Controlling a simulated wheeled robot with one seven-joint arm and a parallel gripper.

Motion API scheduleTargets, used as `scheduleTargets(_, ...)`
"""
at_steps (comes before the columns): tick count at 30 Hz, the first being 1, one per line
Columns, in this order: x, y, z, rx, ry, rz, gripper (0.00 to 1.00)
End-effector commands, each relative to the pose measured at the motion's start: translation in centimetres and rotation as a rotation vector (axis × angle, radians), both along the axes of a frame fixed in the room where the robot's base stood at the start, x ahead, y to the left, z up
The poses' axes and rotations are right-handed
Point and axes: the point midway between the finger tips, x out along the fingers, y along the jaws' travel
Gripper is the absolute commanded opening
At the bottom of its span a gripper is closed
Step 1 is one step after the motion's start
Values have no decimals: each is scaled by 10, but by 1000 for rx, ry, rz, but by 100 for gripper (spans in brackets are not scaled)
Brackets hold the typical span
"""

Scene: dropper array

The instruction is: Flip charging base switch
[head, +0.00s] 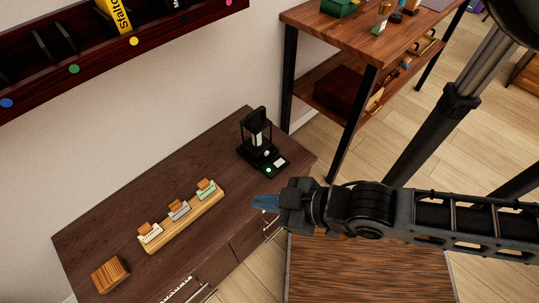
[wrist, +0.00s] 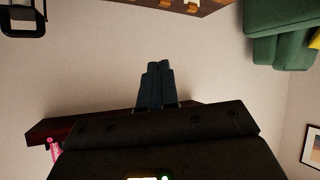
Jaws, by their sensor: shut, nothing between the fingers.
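A black lantern (head: 257,128) with a pale tube inside stands on the dark cabinet top near its right end. A flat black base (head: 268,170) sits at its front, with a lit green dot and a small white part (head: 280,162) that may be the switch. My gripper (head: 262,202) is shut and empty, with blue-grey fingertips, in front of and below the base in the head view, apart from it. In the wrist view the closed fingers (wrist: 155,85) point up the picture, and part of a black frame (wrist: 22,18), likely the lantern, shows in the top left corner.
A wooden rack (head: 185,220) with several small blocks and a wooden cube (head: 111,274) are on the cabinet top (head: 95,235). A dark wall shelf (head: 60,50) hangs above. A wooden table (head: 345,35) stands behind at right. The cabinet top between rack and lantern is clear.

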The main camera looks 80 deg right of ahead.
Motion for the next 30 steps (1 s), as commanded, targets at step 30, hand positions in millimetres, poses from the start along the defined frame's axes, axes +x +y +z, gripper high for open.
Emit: scheduleTargets(30, -14, -299, -145, 582, 808, -486, 0)
